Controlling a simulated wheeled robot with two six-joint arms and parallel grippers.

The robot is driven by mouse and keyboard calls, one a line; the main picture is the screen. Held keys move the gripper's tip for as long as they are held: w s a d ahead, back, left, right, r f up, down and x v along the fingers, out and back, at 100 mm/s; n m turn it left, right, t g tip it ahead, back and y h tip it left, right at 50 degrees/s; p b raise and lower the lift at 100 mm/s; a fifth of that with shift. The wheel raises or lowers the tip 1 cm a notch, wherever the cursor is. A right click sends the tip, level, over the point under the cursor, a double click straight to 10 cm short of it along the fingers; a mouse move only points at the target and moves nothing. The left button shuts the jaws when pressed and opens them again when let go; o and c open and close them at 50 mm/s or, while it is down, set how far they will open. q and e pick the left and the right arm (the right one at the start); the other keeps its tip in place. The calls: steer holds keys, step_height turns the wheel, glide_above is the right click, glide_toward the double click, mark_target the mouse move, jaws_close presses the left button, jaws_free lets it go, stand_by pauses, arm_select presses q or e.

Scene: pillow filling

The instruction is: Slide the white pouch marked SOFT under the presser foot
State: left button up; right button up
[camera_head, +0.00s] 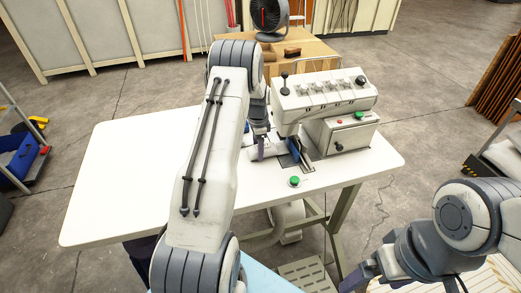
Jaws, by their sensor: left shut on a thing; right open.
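The white sewing machine (322,92) stands at the right part of the white table (120,190). Its presser-foot area (294,150) is under the left end of the machine head, with dark and blue parts there. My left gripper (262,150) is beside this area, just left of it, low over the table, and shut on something. My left arm hides much of what is around it. I cannot make out the white pouch or the SOFT marking. My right gripper (370,276) is open and empty at the lower right, away from the table.
A green button (294,181) sits on the table's front edge. The table's left half is bare. A fan (268,16) stands on a wooden cabinet behind.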

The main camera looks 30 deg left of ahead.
arm_select(q)
steer(key=shift+f, duration=0.15)
stand_by(0.5)
steer(key=o, duration=1.3)
steer(key=shift+s+a+r+p, duration=0.25)
steer(key=shift+r+p, duration=0.45)
steer(key=shift+r, duration=0.3)
steer(key=shift+s+a+r+p, duration=0.25)
steer(key=shift+r+p, duration=0.4)
steer(key=shift+r, duration=0.4)
steer(key=shift+s+a+r+p, duration=0.15)
steer(key=shift+s+r+p, duration=0.1)
steer(key=shift+r+p, duration=0.6)
steer(key=shift+r, duration=0.1)
steer(key=shift+b, duration=0.3)
